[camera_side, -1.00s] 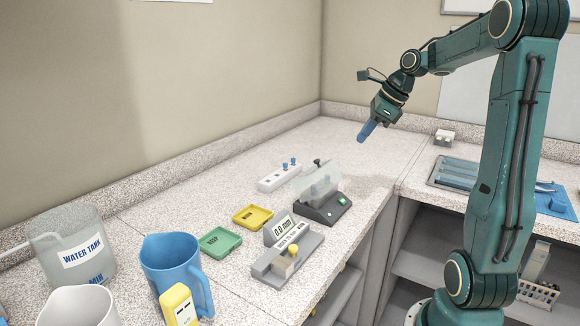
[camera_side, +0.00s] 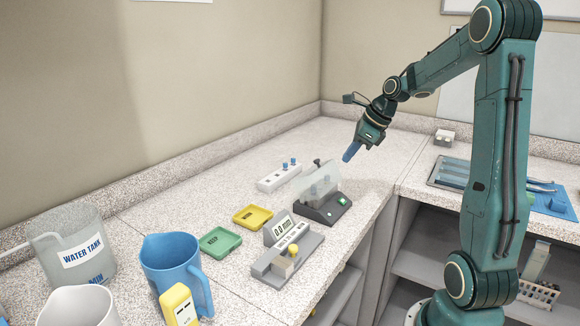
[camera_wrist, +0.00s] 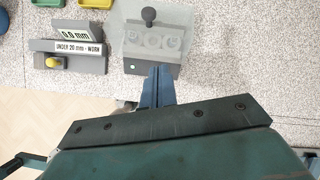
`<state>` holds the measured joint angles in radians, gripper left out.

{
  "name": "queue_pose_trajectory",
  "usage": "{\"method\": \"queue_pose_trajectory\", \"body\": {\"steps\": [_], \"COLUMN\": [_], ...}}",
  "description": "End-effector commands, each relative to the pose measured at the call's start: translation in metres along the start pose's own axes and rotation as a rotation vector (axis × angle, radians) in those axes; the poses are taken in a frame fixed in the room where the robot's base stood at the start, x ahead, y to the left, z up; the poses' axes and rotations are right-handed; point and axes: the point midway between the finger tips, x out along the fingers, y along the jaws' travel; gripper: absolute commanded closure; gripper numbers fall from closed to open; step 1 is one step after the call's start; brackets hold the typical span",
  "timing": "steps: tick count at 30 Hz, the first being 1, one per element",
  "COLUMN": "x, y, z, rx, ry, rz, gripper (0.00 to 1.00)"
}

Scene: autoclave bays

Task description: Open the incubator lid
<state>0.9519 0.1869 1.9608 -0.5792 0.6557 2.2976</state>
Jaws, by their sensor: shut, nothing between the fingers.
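The incubator (camera_side: 322,208) is a dark base with a green button and a clear lid (camera_side: 318,180) over it. In the wrist view the clear lid (camera_wrist: 157,38) lies over round wells, with a dark knob (camera_wrist: 149,15) at its far edge; the lid looks closed. My gripper (camera_side: 350,152) has blue fingers that are shut and empty. It hangs above and to the right of the incubator in the side view, apart from it. In the wrist view the fingertips (camera_wrist: 160,70) appear at the near edge of the incubator, over the button side.
A gauge block (camera_side: 287,252) with a yellow knob, a green tray (camera_side: 221,241) and a yellow tray (camera_side: 253,216) stand left of the incubator. A white block with blue knobs (camera_side: 279,176) is behind it. A blue jug (camera_side: 172,268) is at front left. Counter right of the incubator is clear.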

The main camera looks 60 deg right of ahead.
Motion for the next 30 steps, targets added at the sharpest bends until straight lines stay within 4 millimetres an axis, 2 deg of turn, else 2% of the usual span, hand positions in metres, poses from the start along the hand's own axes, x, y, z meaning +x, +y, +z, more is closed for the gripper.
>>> {"method": "queue_pose_trajectory", "body": {"steps": [6,9,15,30], "x": [0.035,0.035,0.039,0.041], "y": [0.001,0.000,0.000,0.000], "z": [0.000,0.015,0.033,0.039], "rx": [-0.001,-0.004,-0.004,0.000], "ry": [0.002,0.000,0.000,0.001], "rz": [0.004,0.001,0.000,0.000], "gripper": [1.00,1.00,1.00,1.00]}}
